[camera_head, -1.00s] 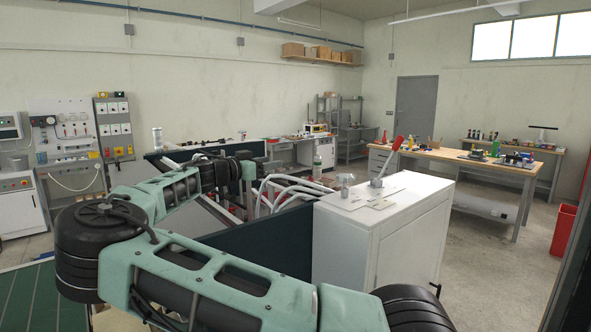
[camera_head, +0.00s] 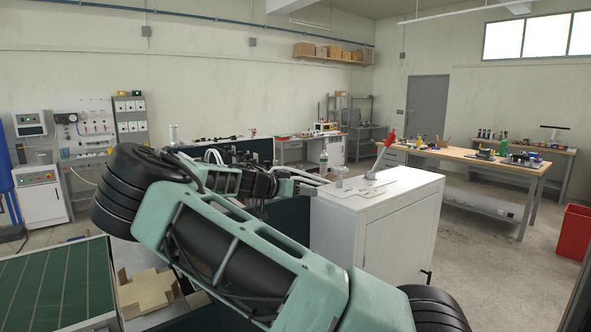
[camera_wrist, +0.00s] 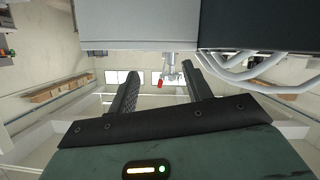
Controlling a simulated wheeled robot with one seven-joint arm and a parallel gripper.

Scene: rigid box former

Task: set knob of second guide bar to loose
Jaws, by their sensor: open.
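My gripper (camera_head: 318,184) is at the left edge of the white cabinet's top in the head view. In the wrist view my gripper (camera_wrist: 159,68) is open, its two dark fingers spread with nothing between them. A grey knob-like fitting (camera_head: 341,173) stands on the cabinet top, just past my gripper. In the upside-down wrist view a grey fitting (camera_wrist: 172,70) shows beyond the fingertips, with a small red part beside it. White curved tubes (camera_wrist: 252,70) show at right there; my arm largely hides them in the head view. I cannot tell which part is the second guide bar.
A green-topped surface (camera_head: 58,285) is at front left. Floor right of the cabinet is clear.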

